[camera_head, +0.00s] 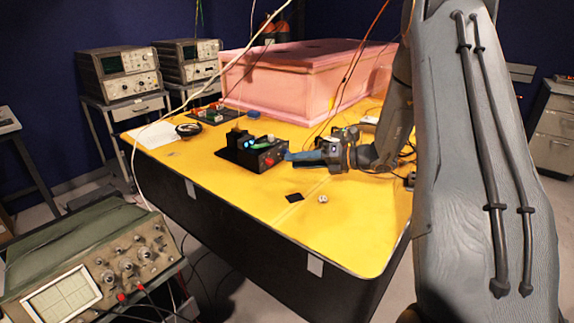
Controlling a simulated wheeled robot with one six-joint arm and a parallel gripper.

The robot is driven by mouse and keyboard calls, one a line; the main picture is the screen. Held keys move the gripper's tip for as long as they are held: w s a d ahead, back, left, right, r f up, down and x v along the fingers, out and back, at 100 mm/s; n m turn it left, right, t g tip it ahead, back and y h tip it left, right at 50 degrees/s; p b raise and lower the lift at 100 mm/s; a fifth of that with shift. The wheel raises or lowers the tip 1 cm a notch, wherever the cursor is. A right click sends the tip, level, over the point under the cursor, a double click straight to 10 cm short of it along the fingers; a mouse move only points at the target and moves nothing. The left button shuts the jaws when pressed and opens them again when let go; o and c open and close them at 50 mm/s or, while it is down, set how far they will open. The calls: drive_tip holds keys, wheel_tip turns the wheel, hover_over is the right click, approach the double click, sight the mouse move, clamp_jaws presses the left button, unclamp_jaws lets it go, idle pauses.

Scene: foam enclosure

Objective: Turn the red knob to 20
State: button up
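A small black box (239,157) stands on the yellow table. The red knob (270,161) shows on the box's near face, towards its right end. The knob's dial setting is too small to read. My gripper (289,156) comes in from the right, level with the table top, with its blue fingers pointing left. The fingertips are right beside the box's right end, close to the knob. I cannot tell whether they touch the knob or how far apart they are.
A large pink foam enclosure (290,85) stands behind on the yellow table (225,200). A dark square (294,197) and a small round piece (322,199) lie in front. Cables hang across the view. An oscilloscope (95,265) stands at the near left.

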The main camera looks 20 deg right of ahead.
sight(272, 162)
drive_tip(key=shift+s+d+r, duration=0.15)
drive_tip(key=shift+s+d, duration=0.25)
drive_tip(key=shift+d, duration=0.05)
drive_tip(key=shift+w+a+r+n+t+h+p, duration=0.1)
drive_tip(key=shift+a+r+n+t+h+p, duration=0.45)
drive_tip(key=shift+a+n+p, duration=0.45)
drive_tip(key=shift+a+r+n+t+h+p, duration=0.2)
drive_tip(key=shift+n+t+h+p, duration=0.1)
drive_tip(key=shift+n, duration=0.3)
drive_tip(key=shift+a+r+n+t+h+p, duration=0.15)
drive_tip(key=shift+a+n+t+h+p, duration=0.1)
drive_tip(key=shift+n, duration=0.35)
drive_tip(key=shift+s+a+n+t+h+p, duration=0.2)
drive_tip(key=shift+s+n+h+p, duration=0.15)
drive_tip(key=shift+n, duration=0.2)
drive_tip(key=shift+s+a+n+t+h+p, duration=0.1)
drive_tip(key=shift+s+a+n+h+p, duration=0.15)
drive_tip(key=shift+n+h, duration=0.25)
drive_tip(key=shift+s+f+n+h+p, duration=0.3)
drive_tip(key=shift+s+n+h+p, duration=0.5)
drive_tip(key=shift+n, duration=0.45)
drive_tip(key=shift+p+x, duration=1.15)
drive_tip(key=shift+x, duration=2.9)
drive_tip(key=shift+w+r, duration=0.1)
drive_tip(key=shift+r, duration=0.05)
